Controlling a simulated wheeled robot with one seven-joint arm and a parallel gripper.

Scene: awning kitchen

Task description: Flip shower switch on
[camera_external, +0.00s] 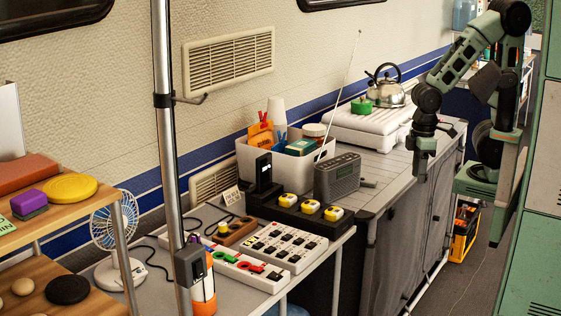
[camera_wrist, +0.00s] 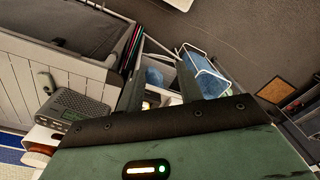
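My gripper (camera_external: 420,172) hangs pointing down over the right part of the grey counter, well to the right of the switch panels. In the wrist view its two dark fingers (camera_wrist: 160,88) stand apart with nothing held between them. A white panel with several dark switches (camera_external: 287,246) lies on the low table at front centre. A narrower white strip with green, red and black switches (camera_external: 246,271) lies left of it. A dark grey box (camera_external: 190,264) is fixed to the metal pole. No readable label shows which one is the shower switch, and I cannot tell its state.
A grey radio (camera_external: 337,178), also in the wrist view (camera_wrist: 78,107), stands behind the panels. A white bin (camera_external: 285,165), kettle (camera_external: 384,86) and upright metal pole (camera_external: 166,130) are obstacles. Open floor lies right of the counter.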

